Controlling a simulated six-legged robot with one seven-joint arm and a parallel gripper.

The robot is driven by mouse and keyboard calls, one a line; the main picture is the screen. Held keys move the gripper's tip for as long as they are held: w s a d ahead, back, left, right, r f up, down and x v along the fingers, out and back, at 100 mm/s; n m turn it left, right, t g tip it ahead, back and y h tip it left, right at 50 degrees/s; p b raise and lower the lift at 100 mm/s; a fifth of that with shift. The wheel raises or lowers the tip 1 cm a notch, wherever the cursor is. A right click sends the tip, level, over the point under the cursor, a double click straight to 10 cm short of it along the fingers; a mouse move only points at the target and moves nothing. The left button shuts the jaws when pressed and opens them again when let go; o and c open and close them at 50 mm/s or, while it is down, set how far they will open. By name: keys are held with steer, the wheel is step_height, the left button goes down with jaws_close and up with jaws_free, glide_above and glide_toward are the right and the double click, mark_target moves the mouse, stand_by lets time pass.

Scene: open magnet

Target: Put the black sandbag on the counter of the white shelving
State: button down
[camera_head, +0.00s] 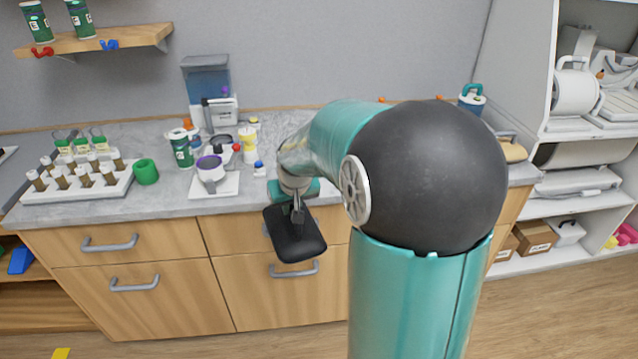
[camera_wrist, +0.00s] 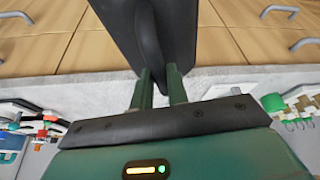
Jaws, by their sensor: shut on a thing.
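The black sandbag (camera_head: 295,237) hangs from my gripper (camera_head: 297,200) in front of the wooden cabinet doors, just below the grey counter's front edge. In the wrist view, the sandbag (camera_wrist: 182,35) is at the top, and the fingers of my gripper (camera_wrist: 160,85) are shut on its strap-like handle. The white shelving (camera_head: 540,110) stands at the right in the head view. Its counter level (camera_head: 583,133) holds white equipment. My teal and black arm hides the middle of the scene.
The grey counter (camera_head: 170,205) carries a tube rack (camera_head: 80,180), a green ring (camera_head: 146,171), a white scale (camera_head: 213,185) and a blue-topped dispenser (camera_head: 208,90). Boxes (camera_head: 535,237) sit on the low shelf at right. The wooden floor at lower right is clear.

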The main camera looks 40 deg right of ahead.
steer(key=w+a+f+n, duration=0.1)
steer(key=w+a+f, duration=0.2)
steer(key=a+f, duration=0.4)
steer(key=w+a+f+n+y, duration=0.1)
steer(key=w+a+f+n, duration=0.1)
steer(key=a+f, duration=0.6)
steer(key=w+a, duration=0.1)
steer(key=a, duration=0.1)
steer(key=shift+w+a+f, duration=0.2)
steer(key=shift+w+a, duration=0.15)
steer(key=shift+w, duration=0.05)
